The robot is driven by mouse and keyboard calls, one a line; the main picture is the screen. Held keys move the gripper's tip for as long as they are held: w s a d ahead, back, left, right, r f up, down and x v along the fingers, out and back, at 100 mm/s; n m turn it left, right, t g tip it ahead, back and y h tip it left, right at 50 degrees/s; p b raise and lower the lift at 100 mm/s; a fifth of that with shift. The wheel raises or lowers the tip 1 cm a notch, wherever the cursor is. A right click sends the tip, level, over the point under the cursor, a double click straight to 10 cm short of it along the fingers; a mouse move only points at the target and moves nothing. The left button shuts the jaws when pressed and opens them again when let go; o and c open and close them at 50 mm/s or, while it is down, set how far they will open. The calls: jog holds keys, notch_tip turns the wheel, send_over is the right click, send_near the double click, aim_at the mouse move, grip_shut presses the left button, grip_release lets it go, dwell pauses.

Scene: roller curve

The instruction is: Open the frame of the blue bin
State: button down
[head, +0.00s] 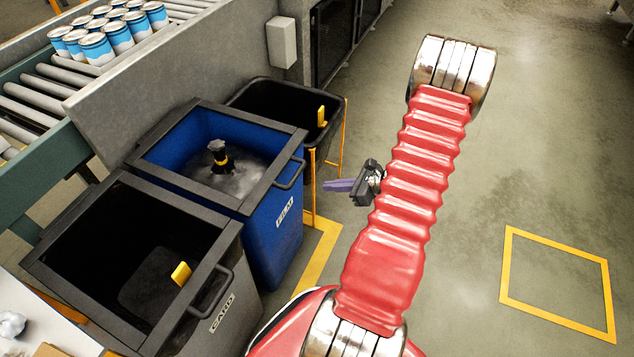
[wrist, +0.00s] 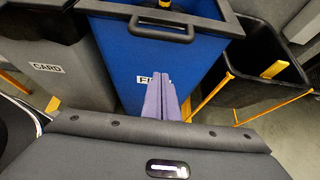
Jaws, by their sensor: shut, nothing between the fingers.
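The blue bin (head: 272,238) stands between two other bins and carries a label reading FILM. Its dark grey frame (head: 185,189) lies flat around the bin's top, with a bar handle (head: 291,174) on the front side. Inside the bin is a grey film bag (head: 232,170) with a gathered dark neck and yellow band. My gripper (head: 326,185) has purple fingers, which are shut and empty, in front of the bin and apart from the handle. In the wrist view, the fingers (wrist: 163,78) point at the blue bin (wrist: 115,62) below the handle (wrist: 161,38), partly covering the label.
A grey CARD bin (head: 222,305) with its own handle stands at left. A black bin (head: 265,95) in a yellow stand (head: 312,188) is at right. A roller conveyor (head: 35,95) with cans (head: 97,48) runs behind. The floor at right is clear, with a yellow square (head: 556,320).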

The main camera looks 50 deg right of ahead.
jog(key=w+a+f, duration=0.1)
jog(key=w+a, duration=0.2)
jog(key=w, duration=0.5)
jog(key=shift+w, duration=0.25)
dwell(0.4)
